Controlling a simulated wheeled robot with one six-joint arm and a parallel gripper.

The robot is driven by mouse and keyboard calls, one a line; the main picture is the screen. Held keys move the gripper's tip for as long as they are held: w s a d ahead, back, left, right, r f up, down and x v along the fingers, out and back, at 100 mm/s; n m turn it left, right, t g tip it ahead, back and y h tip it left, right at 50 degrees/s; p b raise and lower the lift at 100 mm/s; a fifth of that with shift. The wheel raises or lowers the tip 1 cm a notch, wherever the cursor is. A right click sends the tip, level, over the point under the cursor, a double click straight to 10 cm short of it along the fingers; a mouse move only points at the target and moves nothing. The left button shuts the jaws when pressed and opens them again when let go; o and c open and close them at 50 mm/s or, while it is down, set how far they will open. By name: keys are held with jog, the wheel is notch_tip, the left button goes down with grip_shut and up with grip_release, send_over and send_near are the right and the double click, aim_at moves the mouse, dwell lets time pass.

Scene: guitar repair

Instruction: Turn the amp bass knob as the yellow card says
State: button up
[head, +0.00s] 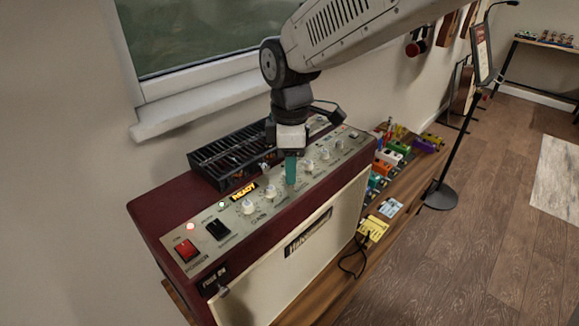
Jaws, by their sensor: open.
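The maroon amp (330,215) has a cream front and a pale control panel with a row of white knobs. My gripper (290,181) is open and points down over the panel. Its teal fingers reach knob height between the knobs on the left (270,192) and the knobs on the right (309,166). A knob may be hidden behind or between the fingers; I cannot tell whether they touch one.
A black tool tray (230,155) sits on the amp's back edge, close behind the gripper. A red switch (186,250) and lit READY display (243,191) are on the panel. Colourful pedals (390,158) crowd the bench to the right. A black stand (439,195) rises beyond.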

jog(key=shift+f, duration=0.6)
grip_shut()
jog(key=shift+r+m, duration=0.1)
jog(key=shift+m, duration=0.2)
jog(key=m, duration=0.8)
jog(key=shift+m, duration=0.3)
jog(key=m, duration=0.4)
jog(key=shift+w+m, duration=0.1)
jog(key=shift+m, duration=0.2)
jog(key=shift+r+m, duration=0.1)
jog(key=shift+m, duration=1.9)
